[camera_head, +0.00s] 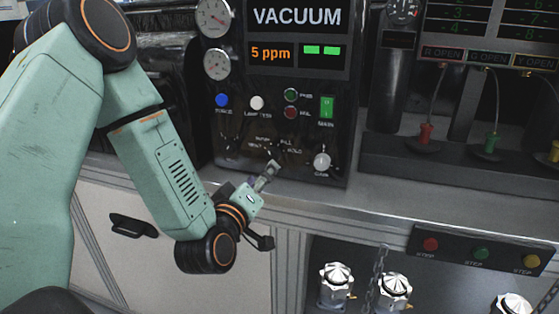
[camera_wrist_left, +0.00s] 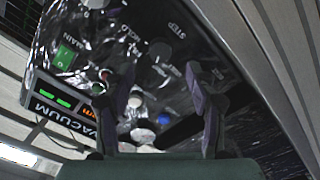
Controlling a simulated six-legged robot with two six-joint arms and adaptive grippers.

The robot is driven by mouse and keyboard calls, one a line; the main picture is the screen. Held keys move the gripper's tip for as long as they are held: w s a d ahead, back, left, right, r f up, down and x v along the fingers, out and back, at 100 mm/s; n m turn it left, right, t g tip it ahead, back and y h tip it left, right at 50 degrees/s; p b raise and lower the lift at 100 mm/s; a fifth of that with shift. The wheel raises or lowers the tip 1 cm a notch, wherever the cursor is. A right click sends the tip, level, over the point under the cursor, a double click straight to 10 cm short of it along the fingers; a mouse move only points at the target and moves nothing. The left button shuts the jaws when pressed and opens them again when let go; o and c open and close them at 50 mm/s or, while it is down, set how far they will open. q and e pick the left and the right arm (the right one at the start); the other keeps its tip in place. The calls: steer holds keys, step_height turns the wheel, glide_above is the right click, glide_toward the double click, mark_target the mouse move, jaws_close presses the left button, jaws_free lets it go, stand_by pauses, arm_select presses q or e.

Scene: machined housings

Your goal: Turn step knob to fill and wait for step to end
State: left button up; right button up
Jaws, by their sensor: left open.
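The step knob shows in the left wrist view as a dark round knob (camera_wrist_left: 160,52) below the word STEP. In the head view it is largely hidden by my left gripper (camera_head: 268,175), and only its labels, among them FILL and HOLD, are readable around it. My left gripper also shows in the left wrist view (camera_wrist_left: 161,72), with its two fingers apart, one to each side of the knob. I cannot tell whether they touch it. The black vacuum panel (camera_head: 230,133) reads 5 ppm with two green bars. My right gripper is not in view.
A silver knob (camera_head: 321,160) sits right of my left gripper. A green main switch (camera_head: 327,106), a blue button (camera_head: 222,100) and a white button (camera_head: 257,102) are above. A metal ledge (camera_head: 330,204) runs below the panel. Coloured step buttons (camera_head: 480,253) are at the lower right.

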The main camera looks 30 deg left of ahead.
mark_target(272, 158)
arm_select(q)
steer(key=x, duration=0.6)
steer(key=shift+w+a+r, duration=0.1)
steer(key=shift+a+r, duration=0.05)
steer(key=shift+a, duration=0.05)
steer(key=shift+w+a, duration=0.2)
steer(key=shift+w, duration=0.4)
steer(key=shift+w, duration=0.1)
steer(key=shift+c, duration=0.8)
steer(key=c, duration=1)
